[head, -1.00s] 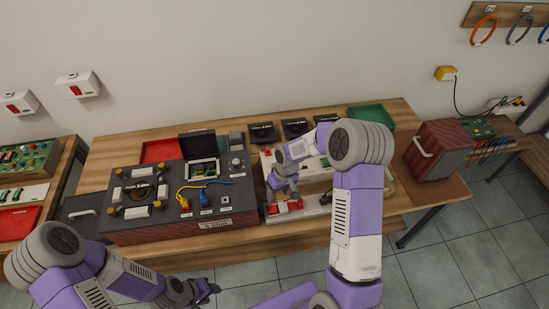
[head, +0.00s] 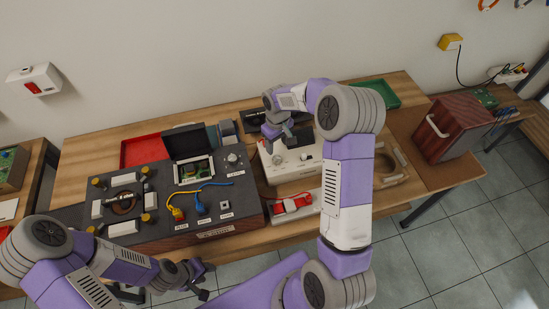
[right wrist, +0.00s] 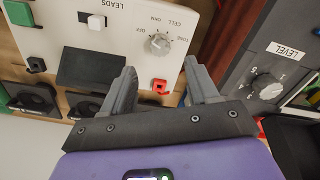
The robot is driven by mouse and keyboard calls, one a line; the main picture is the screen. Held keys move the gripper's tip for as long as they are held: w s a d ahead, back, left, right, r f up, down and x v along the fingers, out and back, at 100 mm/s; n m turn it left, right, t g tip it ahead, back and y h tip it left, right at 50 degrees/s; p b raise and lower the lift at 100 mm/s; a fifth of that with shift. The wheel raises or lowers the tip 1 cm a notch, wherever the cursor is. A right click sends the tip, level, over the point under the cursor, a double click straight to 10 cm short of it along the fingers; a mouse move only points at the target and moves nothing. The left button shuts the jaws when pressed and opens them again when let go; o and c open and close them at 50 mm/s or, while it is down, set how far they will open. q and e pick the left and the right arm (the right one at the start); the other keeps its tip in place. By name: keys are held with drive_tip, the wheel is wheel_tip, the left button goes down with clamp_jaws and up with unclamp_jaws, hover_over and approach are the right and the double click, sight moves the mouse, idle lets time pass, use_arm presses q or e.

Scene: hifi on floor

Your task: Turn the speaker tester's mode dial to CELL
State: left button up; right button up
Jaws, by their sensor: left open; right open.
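The speaker tester (head: 310,165) is a pale box with a dark screen, right of the dark case in the head view. In the right wrist view its panel (right wrist: 205,15) appears upside down. The mode dial (right wrist: 159,43) is a small light knob ringed by OFF, OHM, CELL and TONE; its pointer is too small to read surely. My right gripper (head: 277,135) is open and empty over the tester's back left. Its fingers (right wrist: 160,66) point toward the dial, apart from it. My left gripper (head: 192,275) is open and empty in front of the bench.
The dark case (head: 215,222) stands close left of the tester; its LEVEL knob (right wrist: 267,85) sits beside my right gripper's view. A red item (head: 291,204) lies in front of the tester. A wooden box (head: 455,128) stands right. Black units (right wrist: 85,104) sit behind.

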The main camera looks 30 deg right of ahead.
sight(277, 158)
drive_tip(key=shift+f, duration=0.5)
drive_tip(key=shift+f+b, duration=0.35)
drive_tip(key=shift+f, duration=3.25)
drive_tip(key=shift+c, duration=0.2)
drive_tip(key=c, duration=1)
